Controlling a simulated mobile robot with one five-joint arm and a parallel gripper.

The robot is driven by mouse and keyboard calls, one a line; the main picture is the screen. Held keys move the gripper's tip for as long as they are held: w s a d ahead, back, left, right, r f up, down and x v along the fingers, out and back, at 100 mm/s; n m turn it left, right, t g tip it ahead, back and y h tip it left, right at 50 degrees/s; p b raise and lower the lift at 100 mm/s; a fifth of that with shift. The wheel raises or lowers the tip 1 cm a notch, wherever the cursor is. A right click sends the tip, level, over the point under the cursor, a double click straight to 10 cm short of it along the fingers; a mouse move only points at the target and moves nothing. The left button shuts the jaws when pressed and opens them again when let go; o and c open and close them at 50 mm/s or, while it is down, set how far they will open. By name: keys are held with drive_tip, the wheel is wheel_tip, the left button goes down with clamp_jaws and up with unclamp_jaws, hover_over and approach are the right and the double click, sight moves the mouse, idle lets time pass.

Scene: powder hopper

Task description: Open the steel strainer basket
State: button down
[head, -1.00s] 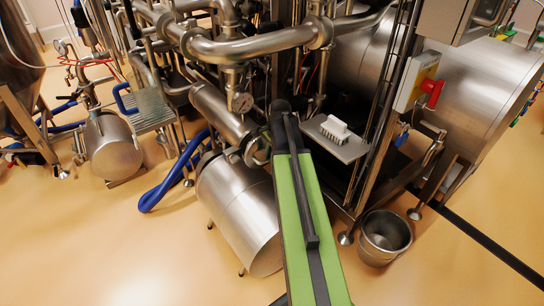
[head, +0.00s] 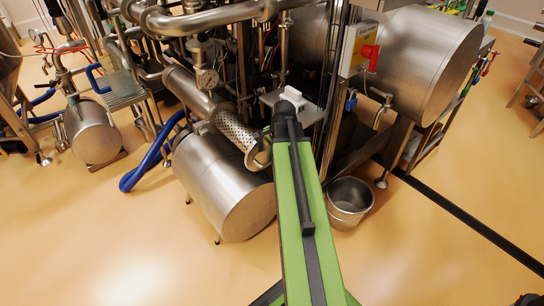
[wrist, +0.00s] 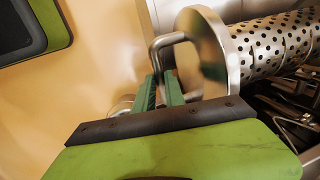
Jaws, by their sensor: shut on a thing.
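The steel strainer basket (head: 237,132) is a perforated metal cylinder sticking partly out of its slanted pipe housing (head: 188,88) in the head view. A round end plate (head: 257,155) caps its outer end. In the wrist view the perforated basket (wrist: 280,42) runs to the right behind the shiny end plate (wrist: 215,50). A bent bar handle (wrist: 160,42) stands out from this plate. My gripper (wrist: 160,90) has its green fingers shut on the handle's bar. In the head view my own arm hides the gripper.
A large steel cylinder (head: 225,190) lies below the basket. A steel bucket (head: 349,200) stands on the floor to the right. A small shelf (head: 300,108) holds a white brush (head: 292,95). The yellow floor in front is mostly clear.

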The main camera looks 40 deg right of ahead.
drive_tip(key=shift+s, duration=0.3)
drive_tip(key=c, duration=1.4)
unclamp_jaws()
drive_tip(key=p+v, duration=1.7)
drive_tip(key=shift+r, duration=0.3)
drive_tip(key=shift+w+f, duration=0.1)
drive_tip(key=shift+a, duration=0.1)
